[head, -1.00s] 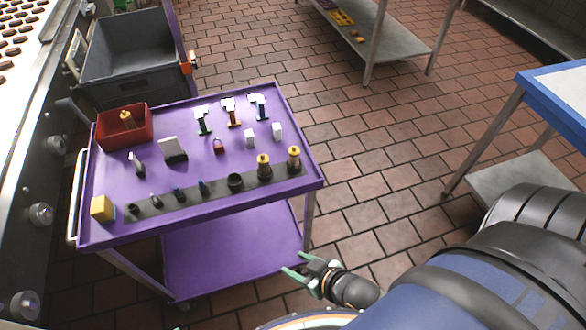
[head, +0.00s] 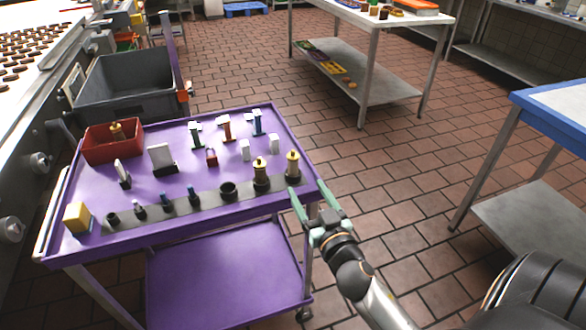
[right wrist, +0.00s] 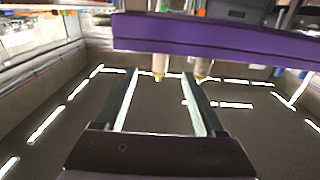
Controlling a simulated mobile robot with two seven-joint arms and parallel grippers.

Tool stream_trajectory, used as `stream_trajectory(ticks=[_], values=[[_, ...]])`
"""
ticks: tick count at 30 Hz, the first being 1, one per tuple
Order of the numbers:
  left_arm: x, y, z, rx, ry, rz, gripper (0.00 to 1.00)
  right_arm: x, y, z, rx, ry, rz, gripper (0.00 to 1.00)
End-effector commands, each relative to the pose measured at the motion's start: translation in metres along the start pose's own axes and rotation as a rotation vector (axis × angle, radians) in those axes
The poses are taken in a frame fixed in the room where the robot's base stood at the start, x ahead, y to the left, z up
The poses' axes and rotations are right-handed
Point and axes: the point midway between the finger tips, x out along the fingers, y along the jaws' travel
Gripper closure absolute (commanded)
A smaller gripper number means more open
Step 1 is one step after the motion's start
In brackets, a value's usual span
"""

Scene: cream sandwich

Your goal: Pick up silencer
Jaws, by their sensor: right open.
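Two brass-coloured upright pieces that look like silencers stand in dark round holders at the right end of a dark strip on the purple cart (head: 140,255). One is the left silencer (head: 260,173), the other the right silencer (head: 292,166) near the cart's corner. A similar brass piece (head: 116,131) stands in the red bin (head: 112,153). My right gripper (head: 306,187) is open and empty, just right of and in front of the right silencer. In the right wrist view, two pale brass-tipped pieces show beyond the open fingers (right wrist: 161,74). My left gripper is out of view.
Small dark parts and an empty-looking holder (head: 229,191) share the strip. A yellow block (head: 77,218) sits at the cart's left corner. Several coloured-handled tools, white blocks and a small padlock-like item stand behind.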

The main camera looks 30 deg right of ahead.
Motion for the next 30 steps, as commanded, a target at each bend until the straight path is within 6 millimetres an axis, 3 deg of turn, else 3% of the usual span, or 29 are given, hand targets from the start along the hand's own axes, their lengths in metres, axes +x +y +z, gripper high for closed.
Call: stream_trajectory(ticks=[6,14,22,30], values=[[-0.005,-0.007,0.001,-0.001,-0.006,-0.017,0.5,0.035,-0.001,-0.002,-0.002,0.0,-0.002,0.29],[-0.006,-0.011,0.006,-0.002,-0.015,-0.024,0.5,0.051,-0.001,-0.002,-0.002,-0.002,-0.001,0.29],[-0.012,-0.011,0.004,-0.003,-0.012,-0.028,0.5,0.087,-0.001,-0.005,-0.003,-0.002,-0.001,0.29],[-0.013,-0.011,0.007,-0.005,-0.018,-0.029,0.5,0.097,-0.001,-0.003,-0.001,-0.004,-0.001,0.29]])
